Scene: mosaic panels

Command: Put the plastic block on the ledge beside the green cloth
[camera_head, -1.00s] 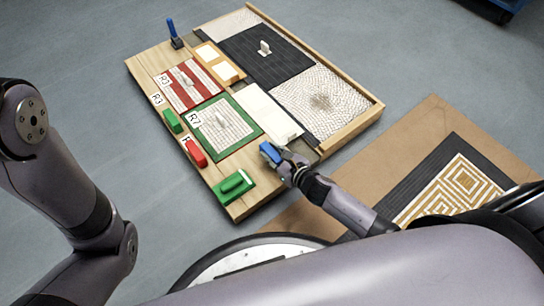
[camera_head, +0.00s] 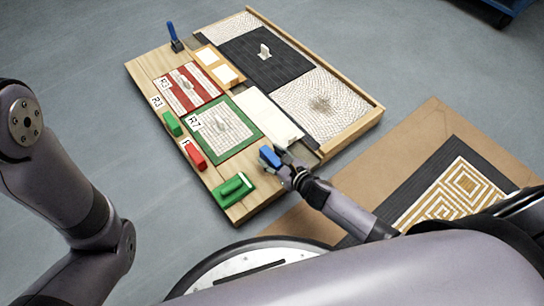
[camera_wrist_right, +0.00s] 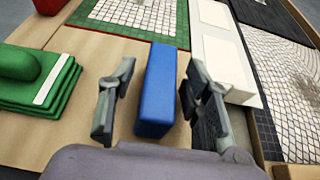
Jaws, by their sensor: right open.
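A blue plastic block (camera_head: 270,158) stands on the bare wooden ledge (camera_head: 232,170) at the near edge of the panel board. In the right wrist view the blue block (camera_wrist_right: 157,88) is upright between the two fingers, with a gap on each side. My right gripper (camera_wrist_right: 160,84) is open around it; in the head view the gripper (camera_head: 277,160) reaches in from the right. The folded green cloth (camera_head: 222,196) lies on the ledge to the left of the block, with a rounded green piece on top. It also shows in the right wrist view (camera_wrist_right: 45,95). My left gripper is out of view.
A red block (camera_head: 195,155) and a smaller green block (camera_head: 172,123) lie farther along the ledge. A green-framed mosaic panel (camera_head: 222,128) and a white panel (camera_head: 268,117) lie behind the blue block. A blue-handled tool (camera_head: 174,36) stands at the far corner.

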